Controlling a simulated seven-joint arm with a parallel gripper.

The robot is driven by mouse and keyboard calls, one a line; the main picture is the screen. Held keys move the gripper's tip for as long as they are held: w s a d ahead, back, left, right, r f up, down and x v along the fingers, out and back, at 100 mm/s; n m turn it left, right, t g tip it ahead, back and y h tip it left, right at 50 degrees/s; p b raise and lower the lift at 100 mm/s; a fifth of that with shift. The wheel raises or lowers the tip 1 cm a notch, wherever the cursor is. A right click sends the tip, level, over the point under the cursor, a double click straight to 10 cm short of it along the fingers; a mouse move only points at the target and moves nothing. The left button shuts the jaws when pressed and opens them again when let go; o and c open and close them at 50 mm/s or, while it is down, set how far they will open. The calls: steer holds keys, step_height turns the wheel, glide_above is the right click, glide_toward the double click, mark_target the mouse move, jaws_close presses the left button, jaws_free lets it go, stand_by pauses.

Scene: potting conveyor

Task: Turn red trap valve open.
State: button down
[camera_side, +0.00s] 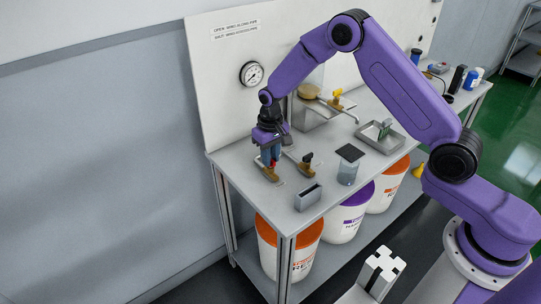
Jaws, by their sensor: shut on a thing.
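My gripper (270,157) points down at the left end of the bench and is shut on the red trap valve's handle. The red trap valve (268,174) has a brass body low on the bench top. Only a little red shows between my fingers, so the angle of its wing to the pipe cannot be told. A second brass valve with a black handle (308,157) stands just to the right, apart from my fingers.
A sign (235,29) on the back panel says open is wing along pipe. A round gauge (251,74) hangs below it. A grey metal box (307,199), a glass beaker (347,174) and a metal tray (370,139) stand to the right. Lidded buckets (341,222) sit below.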

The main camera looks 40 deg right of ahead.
steer(key=c, duration=1.2)
jaws_free()
steer(key=shift+r, duration=0.1)
step_height(320, 180, up, 17)
steer(key=shift+r, duration=0.15)
